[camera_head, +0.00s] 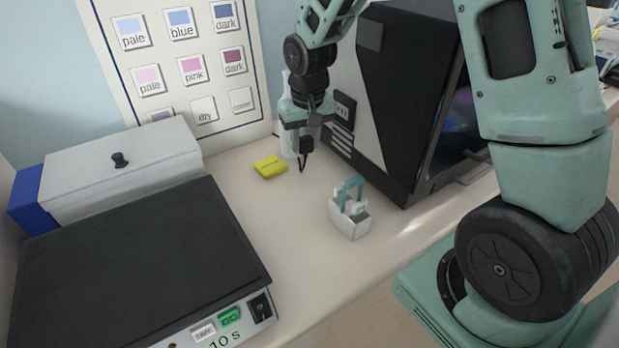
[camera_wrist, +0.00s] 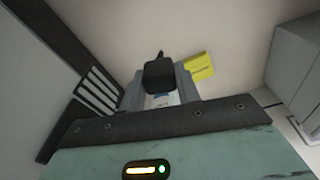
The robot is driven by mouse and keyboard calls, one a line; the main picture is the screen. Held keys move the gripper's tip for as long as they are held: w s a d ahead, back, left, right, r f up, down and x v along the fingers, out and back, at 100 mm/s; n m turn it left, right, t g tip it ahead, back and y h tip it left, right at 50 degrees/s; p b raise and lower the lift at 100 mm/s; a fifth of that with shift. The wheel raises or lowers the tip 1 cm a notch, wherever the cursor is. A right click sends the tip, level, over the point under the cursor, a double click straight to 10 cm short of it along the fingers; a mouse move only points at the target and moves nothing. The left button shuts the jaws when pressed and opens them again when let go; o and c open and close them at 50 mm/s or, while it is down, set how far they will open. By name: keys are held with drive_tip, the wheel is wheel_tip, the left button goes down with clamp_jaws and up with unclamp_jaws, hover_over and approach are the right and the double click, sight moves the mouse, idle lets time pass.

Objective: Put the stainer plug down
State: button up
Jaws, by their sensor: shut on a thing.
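The stainer plug (camera_head: 306,145) is a small black block with a dark cord hanging from it. My gripper (camera_head: 306,128) is shut on the plug and holds it above the counter, in front of a clear bottle. In the wrist view the plug (camera_wrist: 159,74) sits between the fingertips (camera_wrist: 160,88), with its cord end pointing away. A black socket plate (camera_head: 345,107) is on the side of the large dark cabinet, to the right of my gripper. The cord's lower end is near the counter; whether it touches is hard to tell.
A white caddy with a teal handle (camera_head: 350,213) stands to the front right. The dark cabinet (camera_head: 400,90) blocks the right side. The black-topped stainer (camera_head: 135,265) fills the left.

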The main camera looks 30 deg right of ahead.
wheel_tip(320, 180, up, 8)
drive_tip(key=n+p, duration=0.2)
drive_tip(key=p, duration=0.2)
hover_over(309, 182)
drive_tip(key=shift+s+f, duration=0.1)
drive_tip(key=shift+s, duration=0.15)
drive_tip(key=shift+s+f+b, duration=0.1)
drive_tip(key=shift+f+b, duration=0.1)
drive_tip(key=shift+b, duration=0.3)
wheel_tip(309, 182, down, 6)
drive_tip(key=b, duration=0.3)
drive_tip(key=shift+f, duration=0.2)
wheel_tip(309, 182, down, 10)
drive_tip(key=shift+r+p, duration=0.1)
drive_tip(key=shift+p, duration=0.5)
drive_tip(key=shift+f, duration=0.2)
drive_tip(key=shift+f+b, duration=0.5)
drive_tip(key=shift+f, duration=0.1)
drive_tip(key=o, duration=1)
drive_tip(key=shift+o, duration=0.2)
